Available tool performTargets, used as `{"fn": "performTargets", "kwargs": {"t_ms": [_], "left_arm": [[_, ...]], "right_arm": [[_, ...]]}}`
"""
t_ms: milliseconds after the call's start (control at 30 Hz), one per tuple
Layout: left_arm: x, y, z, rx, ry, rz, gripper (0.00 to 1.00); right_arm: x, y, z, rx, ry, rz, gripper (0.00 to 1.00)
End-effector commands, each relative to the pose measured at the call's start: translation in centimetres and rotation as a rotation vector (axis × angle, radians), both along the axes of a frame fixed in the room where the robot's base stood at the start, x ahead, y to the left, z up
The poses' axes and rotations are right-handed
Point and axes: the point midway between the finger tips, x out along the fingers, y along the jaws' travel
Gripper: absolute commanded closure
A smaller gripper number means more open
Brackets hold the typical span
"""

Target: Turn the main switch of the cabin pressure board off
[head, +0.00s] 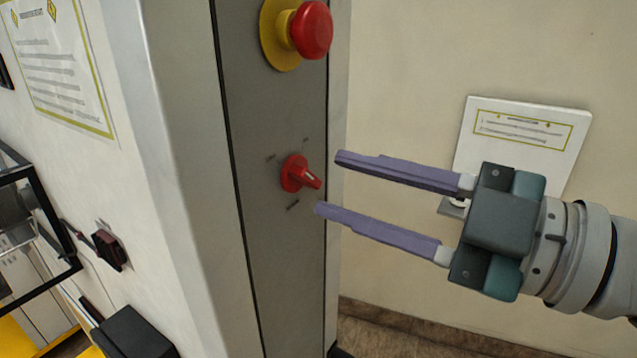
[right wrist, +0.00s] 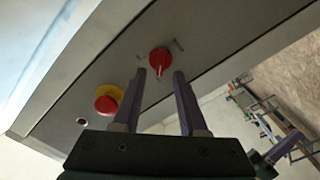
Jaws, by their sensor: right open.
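The main switch (head: 299,174) is a small red rotary knob on the grey panel (head: 283,250) of the cabin pressure board. Small dark marks surround it. My right gripper (head: 328,183) is open and empty, with its two purple fingers pointing left at the knob. In the head view the fingertips end just right of the knob, one above its height and one below. In the right wrist view the knob (right wrist: 159,59) shows between and beyond the fingertips (right wrist: 160,78). I cannot tell the exact gap.
A red emergency button (head: 311,30) on a yellow base sits above the knob on the same panel. A white sign (head: 522,138) is on the wall behind my right gripper. A dark red knob (head: 109,250) and a black box (head: 133,335) are at the left.

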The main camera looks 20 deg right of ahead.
Motion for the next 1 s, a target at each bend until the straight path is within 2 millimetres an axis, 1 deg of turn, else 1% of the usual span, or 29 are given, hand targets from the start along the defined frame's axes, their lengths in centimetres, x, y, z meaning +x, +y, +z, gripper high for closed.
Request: {"fn": "performTargets", "kwargs": {"t_ms": [33, 100, 300, 400, 600, 1000], "left_arm": [[0.0, 0.0, -0.7, 0.002, 0.0, -0.002, 1.0], [0.0, 0.1, -1.3, 0.003, 0.001, -0.002, 1.0], [0.0, 0.1, -2.0, 0.004, 0.0, -0.003, 1.0], [0.0, 0.1, -2.2, 0.004, 0.0, -0.002, 1.0], [0.0, 0.0, -2.4, 0.001, 0.001, -0.001, 1.0], [0.0, -0.2, -2.3, -0.008, 0.0, 0.005, 1.0]], "right_arm": [[-0.8, -0.6, -0.6, -0.001, 0.005, -0.001, 0.58], [-1.8, -1.3, -0.6, -0.003, 0.004, 0.002, 0.58], [-4.0, -3.0, -0.4, -0.002, 0.005, 0.001, 0.58], [-4.7, -3.6, -0.3, 0.001, 0.004, -0.001, 0.58], [-5.5, -4.2, -0.1, 0.0, -0.001, 0.001, 0.58], [-5.5, -4.3, 0.0, 0.0, -0.001, 0.001, 0.58]]}}
